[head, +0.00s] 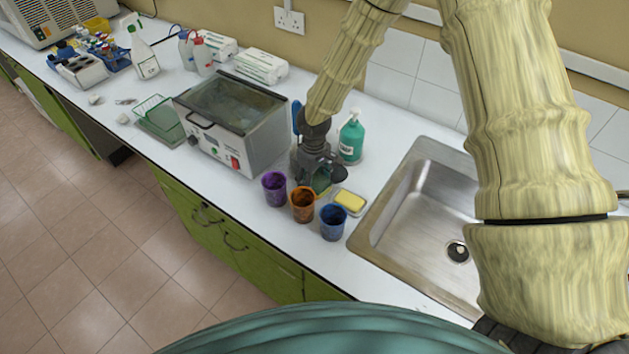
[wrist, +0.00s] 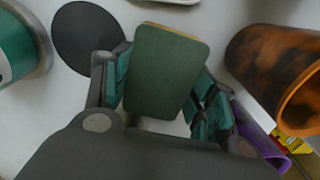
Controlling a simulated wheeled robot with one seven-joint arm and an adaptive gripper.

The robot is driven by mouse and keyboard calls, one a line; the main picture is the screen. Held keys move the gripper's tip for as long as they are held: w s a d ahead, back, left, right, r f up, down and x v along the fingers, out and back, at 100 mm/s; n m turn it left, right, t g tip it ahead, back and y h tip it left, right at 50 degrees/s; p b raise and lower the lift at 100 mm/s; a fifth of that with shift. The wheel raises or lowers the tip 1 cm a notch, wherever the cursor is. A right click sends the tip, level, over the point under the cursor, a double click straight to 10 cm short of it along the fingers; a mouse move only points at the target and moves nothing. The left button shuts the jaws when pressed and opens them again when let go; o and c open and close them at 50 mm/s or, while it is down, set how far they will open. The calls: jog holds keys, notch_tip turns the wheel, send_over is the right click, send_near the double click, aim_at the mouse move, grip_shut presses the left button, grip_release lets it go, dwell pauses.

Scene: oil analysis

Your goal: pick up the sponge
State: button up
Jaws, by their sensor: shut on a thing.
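My gripper (head: 318,178) is low over the white counter, behind the cups and left of the sink. In the wrist view its fingers (wrist: 155,78) are shut on a sponge (wrist: 166,68) with a dark green face and a thin yellowish edge. The sponge lies between the two teal finger pads. In the head view only a small green part of it (head: 322,183) shows beneath the gripper. I cannot tell how far it is above the counter. A second, yellow sponge-like block (head: 350,201) sits in a pale dish just to the right.
Purple (head: 275,189), orange (head: 303,205) and blue (head: 333,223) cups stand in front of my gripper. A green pump bottle (head: 351,141) stands behind it. A lidded metal bath (head: 238,128) is to the left. The steel sink (head: 425,218) is empty.

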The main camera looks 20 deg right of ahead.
aim_at(314, 179)
jog(key=shift+r+b, duration=1.6)
jog(key=shift+r, duration=3.3)
